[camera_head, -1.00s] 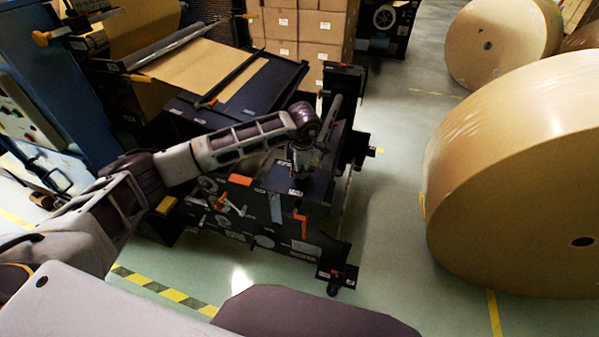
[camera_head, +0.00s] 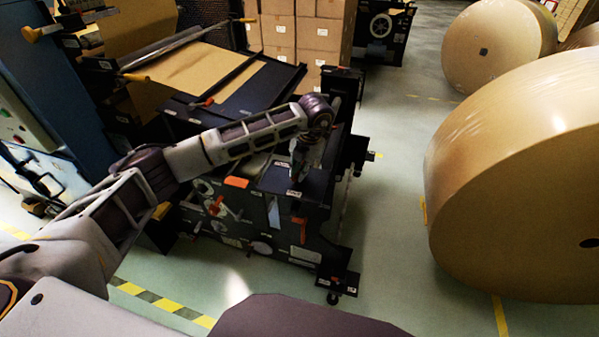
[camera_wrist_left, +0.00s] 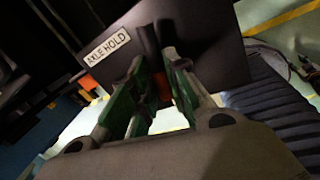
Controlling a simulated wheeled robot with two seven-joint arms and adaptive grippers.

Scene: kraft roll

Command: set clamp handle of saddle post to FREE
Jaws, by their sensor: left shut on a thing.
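The orange-red clamp handle (camera_head: 301,231) hangs at the front of the black machine, below a dark plate with a small white label (camera_head: 294,193). My left gripper (camera_head: 299,181) points down at this plate; its fingertips are small and hard to make out in the head view. In the left wrist view, the green-padded fingers of my left gripper (camera_wrist_left: 153,77) are closed around an orange-red piece (camera_wrist_left: 163,86), mostly hidden between them. It appears to be the handle. The label AXLE HOLD (camera_wrist_left: 108,46) is on the dark plate beside the fingers. My right gripper is not in view.
Large kraft rolls (camera_head: 520,175) stand on the right. Stacked cartons (camera_head: 295,40) are behind the machine. A second orange part (camera_head: 236,182) and a crank (camera_head: 215,206) are on its side, left of my gripper. The floor aisle (camera_head: 390,220) to the right is clear.

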